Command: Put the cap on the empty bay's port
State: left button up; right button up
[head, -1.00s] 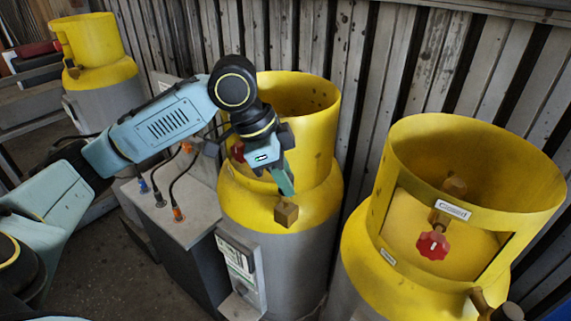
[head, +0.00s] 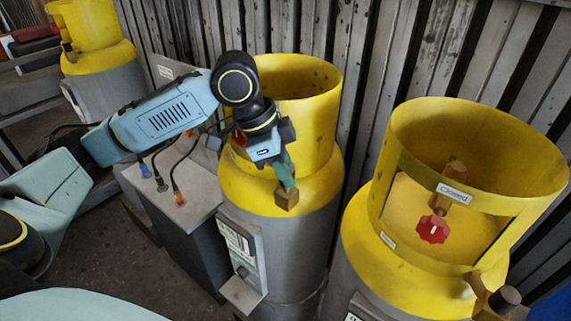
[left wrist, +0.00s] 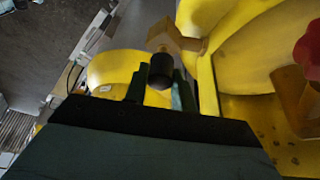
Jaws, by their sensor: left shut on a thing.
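My left gripper (head: 286,180) is at the front of the middle yellow-topped cylinder (head: 238,182), just above its brass port (head: 287,200). In the left wrist view its two fingers (left wrist: 160,92) are shut on a small black cap (left wrist: 160,72). The brass port (left wrist: 182,42) is close to the cap in that view. I cannot tell whether they touch. The cap is hidden in the head view. My right gripper is not in view.
The right cylinder (head: 362,235) has a red valve knob (head: 432,229), a "Closed" tag (head: 455,193) and a port with a black end (head: 504,298). A grey cabinet (head: 185,205) with cables stands left of the middle cylinder. A plank wall (head: 370,60) is behind.

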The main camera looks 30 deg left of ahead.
pick_arm(q)
jog(key=shift+f, duration=1.1)
jog(key=o, duration=1)
jog(key=shift+o, duration=0.2)
jog(key=shift+r, duration=0.1)
jog(key=v, duration=1.3)
jog(key=shift+r+b, duration=0.15)
jog(key=shift+b, duration=0.2)
